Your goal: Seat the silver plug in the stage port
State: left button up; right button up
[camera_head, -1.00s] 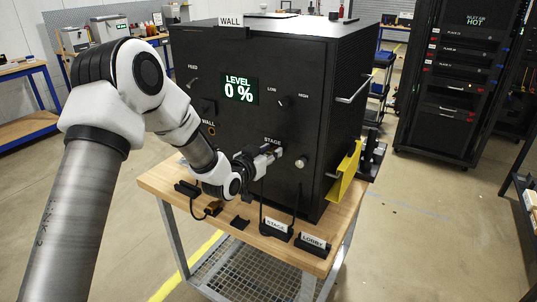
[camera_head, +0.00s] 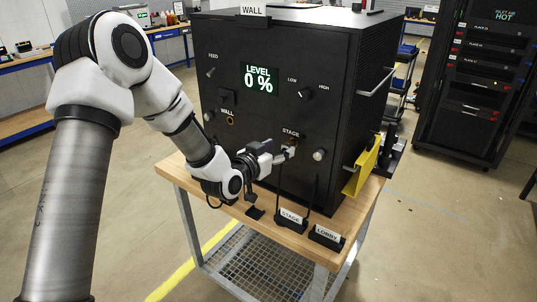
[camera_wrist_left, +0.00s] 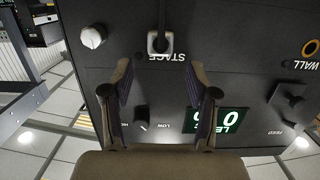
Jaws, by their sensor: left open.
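The silver plug (camera_wrist_left: 160,43) is at the stage port on the black panel, under the STAGE label (camera_head: 291,132). Its dark cable hangs down from it. Whether it is fully in cannot be told. My left gripper (camera_head: 291,153) is at the panel just by the port. In the left wrist view the gripper (camera_wrist_left: 162,70) is open and empty, its fingers spread, with the plug beyond the tips between them. In the head view the fingers partly cover the port. My right gripper is not in view.
A white knob (camera_head: 319,155) sits right of the port. The display (camera_head: 259,79) reads LEVEL 0 %. STAGE (camera_head: 291,216) and LOBBY (camera_head: 327,235) holders stand on the wooden bench top (camera_head: 262,228), with cables rising nearby. A yellow bracket (camera_head: 367,168) is on the cabinet's right side.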

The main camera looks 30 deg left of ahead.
pick_arm(q)
jog(key=s, duration=0.4)
jog(key=s+r, duration=0.1)
jog(key=s, duration=0.1)
jog(key=shift+a, duration=0.25)
jog(key=shift+w, duration=0.1)
